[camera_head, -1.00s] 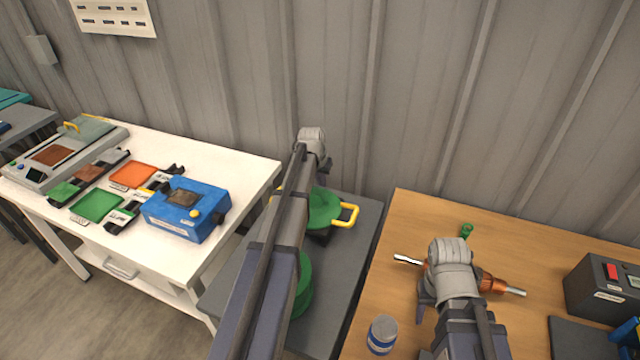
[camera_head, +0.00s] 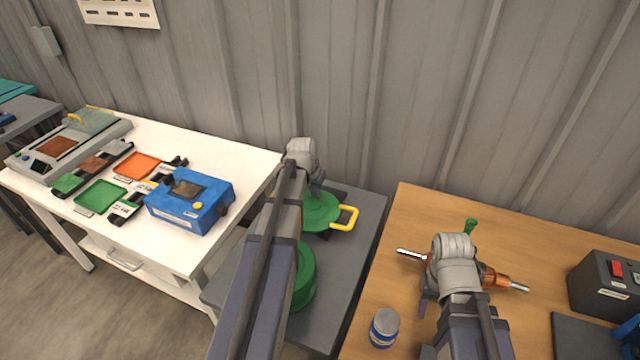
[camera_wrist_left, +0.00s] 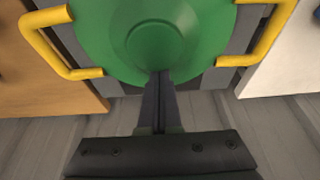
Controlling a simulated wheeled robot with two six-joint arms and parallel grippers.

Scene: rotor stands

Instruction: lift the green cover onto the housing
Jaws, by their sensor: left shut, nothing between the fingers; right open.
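The green cover (camera_head: 320,211), a round disc with yellow handles, lies on the grey stand between the two tables. In the left wrist view the cover (camera_wrist_left: 125,45) shows a raised hub and a yellow handle on each side. My left gripper (camera_wrist_left: 160,74) is shut and empty, its fingertips over the cover's edge; I cannot tell if they touch. A round green body (camera_head: 303,278), probably the housing, stands nearer on the same stand, partly hidden by my left arm. My right gripper (camera_head: 425,300) is open over the wooden table, mostly hidden by its own wrist.
A copper rotor with a silver shaft (camera_head: 511,285) lies under my right wrist. A blue-and-white jar (camera_head: 384,328) and a black box (camera_head: 604,290) stand on the wooden table. The white table (camera_head: 228,160) at left holds a blue device (camera_head: 190,204) and trays. A corrugated wall closes the back.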

